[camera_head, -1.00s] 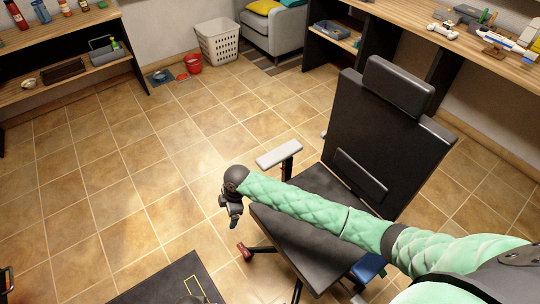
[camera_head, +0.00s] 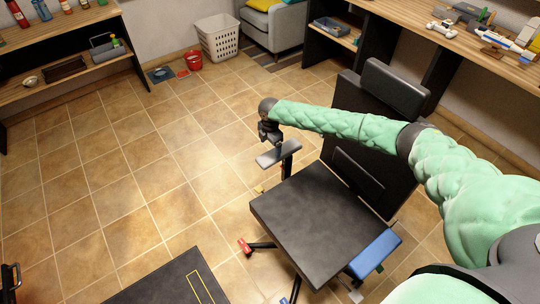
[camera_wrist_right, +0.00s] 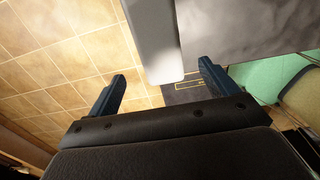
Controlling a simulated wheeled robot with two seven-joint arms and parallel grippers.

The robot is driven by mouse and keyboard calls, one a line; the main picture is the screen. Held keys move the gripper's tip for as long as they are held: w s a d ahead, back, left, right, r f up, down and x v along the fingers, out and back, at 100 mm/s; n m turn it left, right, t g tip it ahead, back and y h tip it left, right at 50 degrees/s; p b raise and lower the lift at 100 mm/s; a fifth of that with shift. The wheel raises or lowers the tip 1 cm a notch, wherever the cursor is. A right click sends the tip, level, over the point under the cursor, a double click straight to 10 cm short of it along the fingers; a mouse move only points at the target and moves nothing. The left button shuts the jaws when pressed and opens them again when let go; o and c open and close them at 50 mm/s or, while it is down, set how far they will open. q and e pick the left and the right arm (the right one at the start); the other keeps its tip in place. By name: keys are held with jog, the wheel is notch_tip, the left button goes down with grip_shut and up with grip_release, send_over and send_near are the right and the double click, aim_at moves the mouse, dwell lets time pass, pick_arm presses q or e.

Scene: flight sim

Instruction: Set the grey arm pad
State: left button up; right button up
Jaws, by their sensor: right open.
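The grey arm pad (camera_head: 272,155) sits on top of a dark post at the left side of the black office chair (camera_head: 315,215). My right gripper (camera_head: 269,139) is just above the pad, pointing down. In the right wrist view my right gripper (camera_wrist_right: 164,84) is open, and the pale grey pad (camera_wrist_right: 155,40) extends from the top edge to between the two fingers. I see a gap between the pad and each finger; I cannot tell the remaining height. A blue arm pad (camera_head: 376,254) is on the chair's right side. My left gripper is not in view.
The chair's backrest (camera_head: 350,130) stands partly behind my right arm. A dark mat (camera_head: 165,280) with a yellow outline lies on the tiles at the front. A small yellow object (camera_head: 259,189) lies by the chair. The tiled floor to the left is free.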

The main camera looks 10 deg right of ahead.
aim_at(270, 156)
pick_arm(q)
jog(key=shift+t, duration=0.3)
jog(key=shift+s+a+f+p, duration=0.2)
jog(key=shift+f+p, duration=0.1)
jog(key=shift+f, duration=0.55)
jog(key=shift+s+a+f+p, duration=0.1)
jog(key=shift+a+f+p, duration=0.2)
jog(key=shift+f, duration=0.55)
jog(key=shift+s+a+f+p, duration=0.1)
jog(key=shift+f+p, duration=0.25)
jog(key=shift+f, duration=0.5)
pick_arm(e)
jog(key=shift+f, duration=3.6)
jog(key=shift+c, duration=0.4)
